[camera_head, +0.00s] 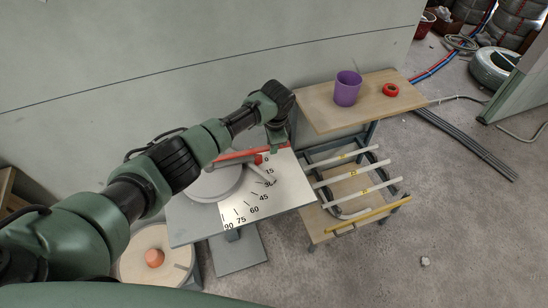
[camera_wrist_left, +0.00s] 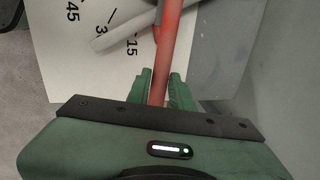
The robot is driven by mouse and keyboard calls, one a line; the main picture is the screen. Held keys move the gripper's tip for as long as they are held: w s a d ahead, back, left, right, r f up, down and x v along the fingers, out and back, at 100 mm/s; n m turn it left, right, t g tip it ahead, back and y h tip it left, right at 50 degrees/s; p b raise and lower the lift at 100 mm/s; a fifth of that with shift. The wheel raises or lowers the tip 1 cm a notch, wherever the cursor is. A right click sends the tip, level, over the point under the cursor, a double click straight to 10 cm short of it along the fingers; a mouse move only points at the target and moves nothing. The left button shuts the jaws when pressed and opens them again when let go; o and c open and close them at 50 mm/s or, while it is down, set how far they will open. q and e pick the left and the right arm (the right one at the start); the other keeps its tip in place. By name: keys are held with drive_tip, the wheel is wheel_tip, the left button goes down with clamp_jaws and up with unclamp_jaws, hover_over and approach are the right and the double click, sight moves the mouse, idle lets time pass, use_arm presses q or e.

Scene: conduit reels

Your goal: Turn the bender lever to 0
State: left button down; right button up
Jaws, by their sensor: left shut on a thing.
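The bender's red lever (camera_head: 236,155) runs along the far edge of the white angle plate (camera_head: 292,190), close to the 0 end of its scale. My left gripper (camera_head: 279,143) is shut on the lever near its outer end. In the left wrist view the red lever (camera_wrist_left: 170,45) lies between the two green fingers (camera_wrist_left: 160,92). The round grey bender disc (camera_head: 215,184) is partly hidden by my left arm. A short grey tube (camera_head: 260,173) lies over the plate near the 15 and 30 marks. My right gripper is not in view.
A wooden-topped table (camera_head: 325,108) at the right holds a purple cup (camera_head: 347,89) and a red ring (camera_head: 391,90). Below it a rack holds white tubes (camera_head: 352,172) and a yellow tube (camera_head: 370,214). A wall stands close behind the bender. The floor at right is mostly clear.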

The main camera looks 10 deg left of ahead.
use_arm(q)
drive_tip(key=shift+w+a+n+b, duration=0.5)
drive_tip(key=shift+w, duration=0.3)
drive_tip(key=shift+a+r, duration=0.1)
drive_tip(key=c, duration=1.3)
unclamp_jaws()
drive_tip(key=shift+o, duration=0.2)
drive_tip(key=r, duration=0.5)
drive_tip(key=s+d+r, duration=0.1)
drive_tip(key=r, duration=0.1)
drive_tip(key=shift+r, duration=0.25)
drive_tip(key=shift+s, duration=0.1)
